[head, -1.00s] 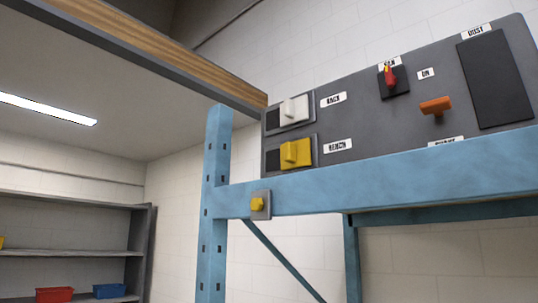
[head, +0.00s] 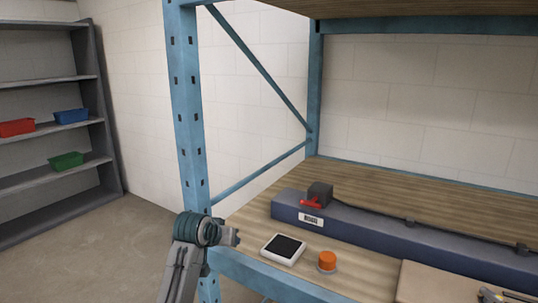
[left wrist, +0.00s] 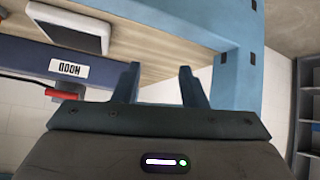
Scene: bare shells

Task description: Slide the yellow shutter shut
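The yellow shutter is outside both current views. My left gripper (head: 236,237) is low in the head view, beside the blue front post and the near left corner of the bench. In the left wrist view its two fingers (left wrist: 161,76) stand apart with nothing between them. The gripper is open and empty.
A blue rack post (head: 186,110) stands beside the wooden bench (head: 400,195). On the bench are a black-topped white device (head: 283,249), an orange button (head: 327,262) and a long blue box (head: 375,230) with a red lever (head: 311,204). Shelves (head: 50,130) stand far left.

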